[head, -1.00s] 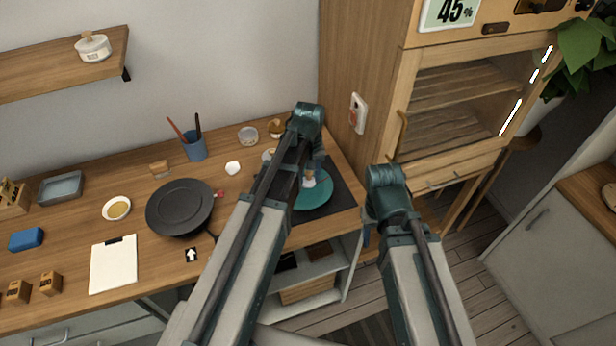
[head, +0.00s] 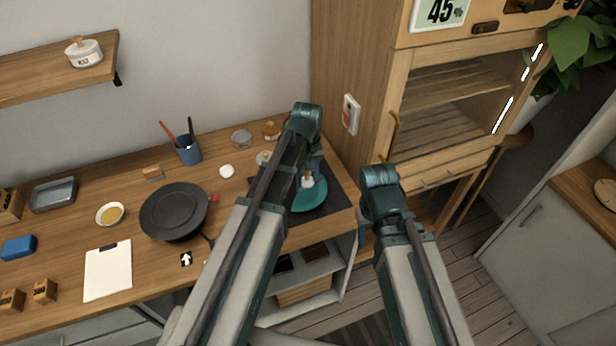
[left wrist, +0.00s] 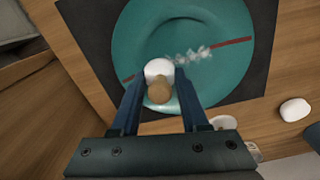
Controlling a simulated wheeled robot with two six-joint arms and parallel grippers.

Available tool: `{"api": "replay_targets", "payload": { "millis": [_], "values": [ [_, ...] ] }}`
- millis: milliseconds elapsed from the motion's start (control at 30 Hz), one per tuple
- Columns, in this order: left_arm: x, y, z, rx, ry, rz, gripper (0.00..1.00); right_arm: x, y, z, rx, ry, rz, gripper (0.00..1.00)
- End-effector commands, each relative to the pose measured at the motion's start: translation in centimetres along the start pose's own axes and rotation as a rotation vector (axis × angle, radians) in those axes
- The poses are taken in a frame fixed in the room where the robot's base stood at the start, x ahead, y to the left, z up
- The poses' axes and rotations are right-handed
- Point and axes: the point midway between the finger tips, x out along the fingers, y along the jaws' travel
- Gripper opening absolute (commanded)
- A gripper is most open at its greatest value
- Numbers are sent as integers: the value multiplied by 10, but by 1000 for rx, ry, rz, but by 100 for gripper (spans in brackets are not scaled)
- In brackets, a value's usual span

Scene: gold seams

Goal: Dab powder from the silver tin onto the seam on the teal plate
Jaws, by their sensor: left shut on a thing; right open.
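The teal plate (head: 312,199) lies on a dark mat at the counter's right end; it fills much of the left wrist view (left wrist: 140,40). A reddish-brown seam (left wrist: 232,42) crosses it, with pale powder patches (left wrist: 192,54) on its middle stretch. My left gripper (left wrist: 160,82) is shut on a dabber with a white tip and wooden knob (left wrist: 159,92), over the plate by the seam; whether the tip touches is unclear. A round silvery tin (head: 242,139) stands behind the plate, near a paler round one (head: 263,158) partly hidden by my left arm. My right gripper (head: 363,238) is open, right of the counter.
A black pan (head: 174,211), a blue pen cup (head: 187,150), a white lump (head: 227,171) and a golden container (head: 271,130) are on the counter. A tall wooden cabinet (head: 350,60) stands close at the right. The counter's front edge is near the plate.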

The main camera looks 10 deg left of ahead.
Motion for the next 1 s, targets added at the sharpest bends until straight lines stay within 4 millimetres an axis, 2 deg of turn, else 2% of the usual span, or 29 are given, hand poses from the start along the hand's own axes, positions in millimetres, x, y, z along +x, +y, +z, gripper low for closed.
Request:
{"api": "replay_targets", "payload": {
  "millis": [300, 700, 1000],
  "values": [
    [2, 4, 14, 3, -5, 1, 0, 2, 0, 0, 0, 0, 0, 50],
    [0, 2, 4, 1, -4, 1, 0, 0, 0, 0, 0, 0, 0, 50],
    [1, 3, 11, 2, -2, 1, 0, 1, 0, 0, 0, 0, 0, 50]
  ]
}}
